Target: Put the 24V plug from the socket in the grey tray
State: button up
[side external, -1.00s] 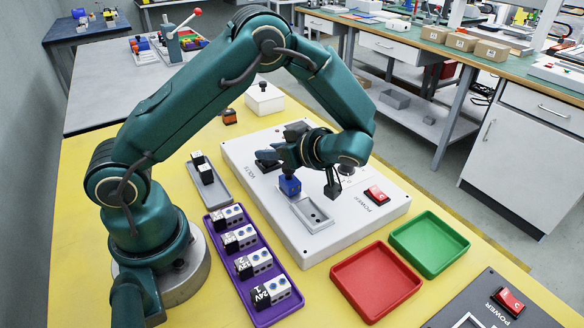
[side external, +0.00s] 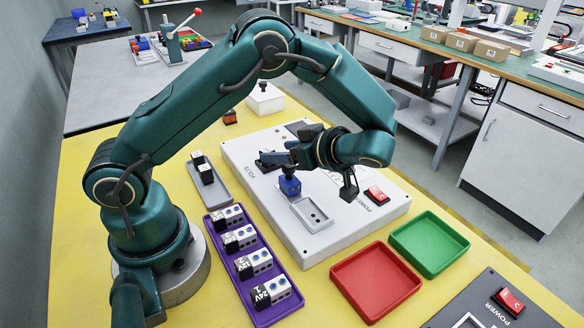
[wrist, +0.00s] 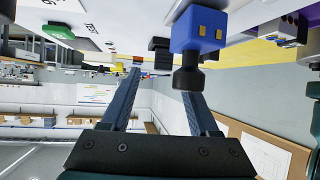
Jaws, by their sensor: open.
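A blue block with a black knob (side external: 290,186) stands upright on the white panel beside its framed recess; I cannot read a 24V mark on it. In the wrist view the blue block (wrist: 199,30) shows yellow contacts, and its knob overlaps my right-hand finger. Nothing is held. The grey tray (side external: 222,196) lies left of the panel with black-and-white plugs in it.
A purple tray (side external: 283,313) holds several white labelled blocks, one marked 24V. A red tray (side external: 376,282) and a green tray (side external: 429,244) lie at the right. The white panel (side external: 345,235) carries a red power switch (side external: 377,195).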

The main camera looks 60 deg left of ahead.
jog(key=d+r+m+h, duration=0.1)
jog(key=d+r, duration=0.1)
jog(key=d+r+m+h, duration=0.1)
jog(key=d+r+m, duration=0.1)
jog(key=d+r+m+h, duration=0.1)
jog(key=d+r, duration=0.1)
jog(key=r, duration=0.1)
jog(key=shift+s+d+m+t, duration=0.1)
jog(key=shift+s+m+t, duration=0.15)
jog(key=shift+m+t, duration=0.15)
jog(key=s+d+r+m+t+h, duration=0.1)
jog(key=s+d+m+t+h, duration=0.3)
jog(key=m, duration=1)
jog(key=s+t+h, duration=0.2)
jog(key=s+h, duration=0.2)
jog(key=s, duration=0.1)
jog(key=shift+s+r+m+t+h, duration=0.3)
jog(key=shift+s+r+t+h, duration=0.1)
jog(key=shift+o, duration=0.5)
jog(key=shift+s+d+m, duration=0.1)
jog(key=shift+d+m, duration=0.2)
jog(key=shift+m, duration=0.1)
